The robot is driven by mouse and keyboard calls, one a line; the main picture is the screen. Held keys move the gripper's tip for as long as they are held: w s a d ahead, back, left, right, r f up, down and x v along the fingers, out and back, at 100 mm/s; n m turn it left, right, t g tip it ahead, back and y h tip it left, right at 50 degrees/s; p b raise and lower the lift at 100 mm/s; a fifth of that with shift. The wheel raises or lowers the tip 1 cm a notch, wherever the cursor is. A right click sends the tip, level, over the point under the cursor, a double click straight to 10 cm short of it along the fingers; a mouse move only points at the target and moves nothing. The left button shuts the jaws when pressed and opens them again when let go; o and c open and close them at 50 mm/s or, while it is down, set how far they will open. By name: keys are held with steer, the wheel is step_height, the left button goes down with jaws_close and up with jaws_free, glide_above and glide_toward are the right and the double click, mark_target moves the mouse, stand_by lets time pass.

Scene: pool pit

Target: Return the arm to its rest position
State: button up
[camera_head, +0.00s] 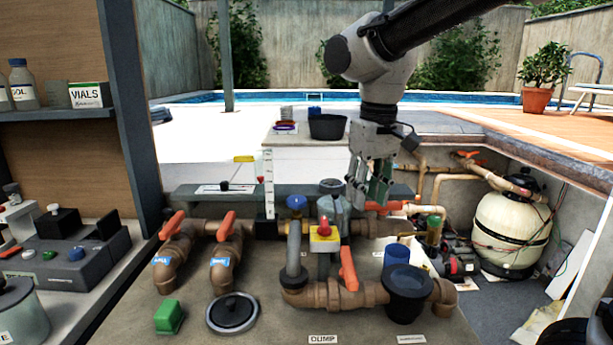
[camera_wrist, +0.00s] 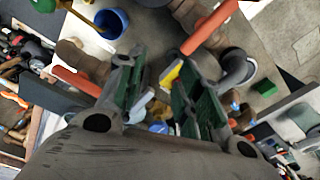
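My gripper (camera_head: 369,192) hangs from the arm above the pipe bench (camera_head: 190,318), pointing down, right of the grey valve body. In the wrist view my gripper (camera_wrist: 158,84) shows two fingers with green pads and a gap between them. Nothing is held in the gap; pipework shows behind it. The arm reaches in from the top right of the head view, bent at the wrist. The fingertips appear above a red-handled pipe at the back, but their exact clearance cannot be told.
Orange valve handles (camera_head: 348,268) and brown pipes stand close below. A black funnel-like cup (camera_head: 405,291) and blue cup (camera_head: 396,252) are at the right. A green block (camera_head: 169,317) lies at front left. A shelf post (camera_head: 136,115) stands left; a filter tank (camera_head: 512,231) stands right.

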steer(key=s+d+m+t, duration=0.1)
steer(key=s+d, duration=0.3)
steer(key=d, duration=0.4)
steer(key=s+d+f+m+t, duration=0.1)
steer(key=s+d+m, duration=0.1)
steer(key=s+d, duration=0.3)
steer(key=s+d+f+m+t, duration=0.1)
steer(key=s+d, duration=0.4)
steer(key=d, duration=0.6)
steer(key=shift+m+t, duration=0.4)
steer(key=shift+d, duration=0.1)
